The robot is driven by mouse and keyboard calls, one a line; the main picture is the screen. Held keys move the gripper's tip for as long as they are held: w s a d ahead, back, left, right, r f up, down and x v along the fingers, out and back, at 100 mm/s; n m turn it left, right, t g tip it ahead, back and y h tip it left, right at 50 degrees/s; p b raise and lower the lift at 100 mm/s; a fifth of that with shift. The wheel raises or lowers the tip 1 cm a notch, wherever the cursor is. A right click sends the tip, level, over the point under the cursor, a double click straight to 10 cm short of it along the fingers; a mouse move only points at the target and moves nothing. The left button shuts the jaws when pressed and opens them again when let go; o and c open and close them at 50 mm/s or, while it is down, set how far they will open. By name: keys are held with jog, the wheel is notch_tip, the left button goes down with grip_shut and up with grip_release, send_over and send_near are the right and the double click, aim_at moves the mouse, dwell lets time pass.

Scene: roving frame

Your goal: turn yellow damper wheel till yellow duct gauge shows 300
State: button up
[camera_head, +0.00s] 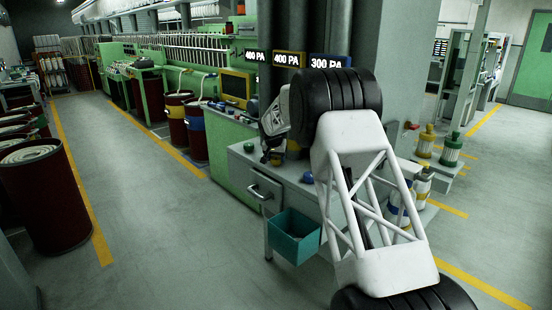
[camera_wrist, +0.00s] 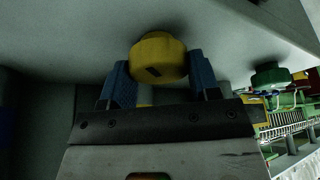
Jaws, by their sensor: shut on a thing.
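The yellow damper wheel (camera_wrist: 158,57) is a round knob with a dark mark on its face, in the upper middle of the wrist view. My gripper (camera_wrist: 160,72) has its blue fingers on both sides of the wheel and is shut on it. In the head view my gripper (camera_head: 272,157) is at the bench, left of my arm, and the wheel is mostly hidden there. The yellow-framed duct gauge (camera_head: 289,60) reads 400 PA.
The blue-framed gauge (camera_head: 326,63) reads 300 PA; the left gauge (camera_head: 255,57) seems to read 400 PA. A green knob (camera_wrist: 270,77) is right of the wheel. A blue knob (camera_head: 308,177) is on the bench, above a teal bin (camera_head: 293,237). The left aisle is clear.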

jog(key=n+y, duration=0.1)
jog(key=n, duration=0.3)
jog(key=shift+d+y, duration=0.1)
jog(key=shift+y, duration=0.3)
jog(key=shift+r+n+y, duration=0.1)
jog(key=shift+n+y, duration=0.7)
jog(key=shift+n, duration=1.6)
jog(key=shift+g, duration=0.3)
jog(key=o, duration=0.9)
jog(key=shift+v, duration=3.85)
